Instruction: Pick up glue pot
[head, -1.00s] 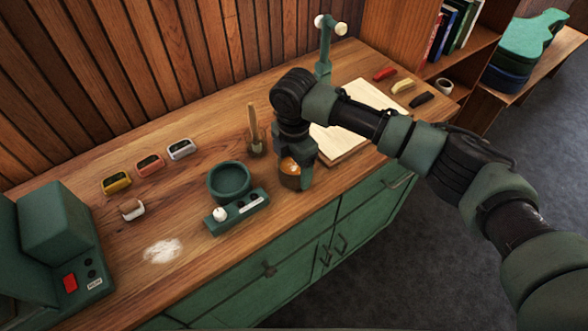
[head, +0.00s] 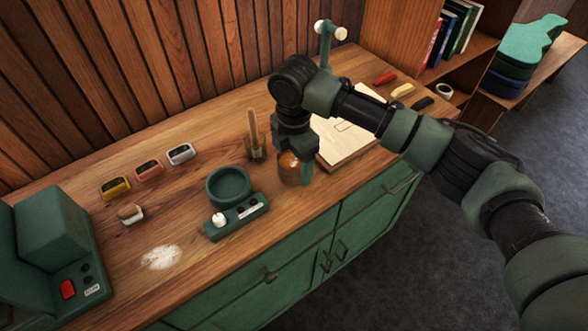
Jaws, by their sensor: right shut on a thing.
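The glue pot (head: 288,168) appears as an amber-brown pot with a bright highlight, near the front edge of the wooden workbench in the head view. My right gripper (head: 296,169) comes down on it from above and is shut on it. The gripper hides part of the pot's top and right side. I cannot tell how far the pot's base is from the bench top. My left gripper is not in view.
Left of the pot stands a green round warmer (head: 228,187) with a control box. A brush holder (head: 256,154) stands close behind the pot. A pale board (head: 352,143) lies to the right. Small tuners (head: 148,170) and white powder (head: 161,257) are further left.

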